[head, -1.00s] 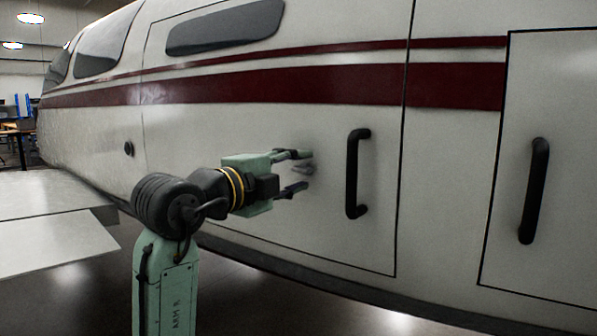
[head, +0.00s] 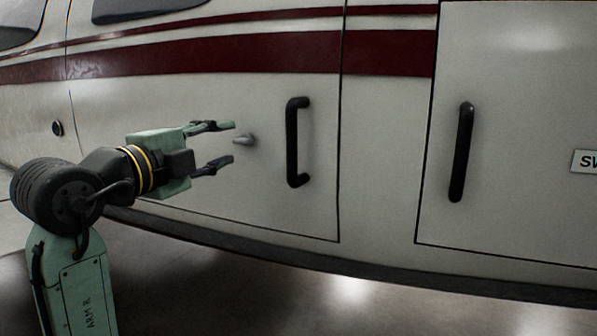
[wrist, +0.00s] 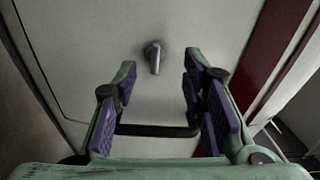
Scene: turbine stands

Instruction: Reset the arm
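My arm, green and black, reaches in from the lower left in the head view. My gripper (head: 226,146) is open, with its two fingers spread and nothing between them. It points right, in front of the white aircraft side panel (head: 240,195). A small grey latch knob (head: 243,139) sits on the panel just beyond the fingertips. In the wrist view, the open fingers (wrist: 160,100) with purple pads frame the latch knob (wrist: 154,57), which lies ahead of them and looks apart from them.
A black vertical handle (head: 293,142) is fixed on the panel right of my gripper. Another black handle (head: 461,152) is on a second panel farther right. A partly cut-off sign (head: 588,161) is at the right edge. Grey floor (head: 350,293) lies below the fuselage.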

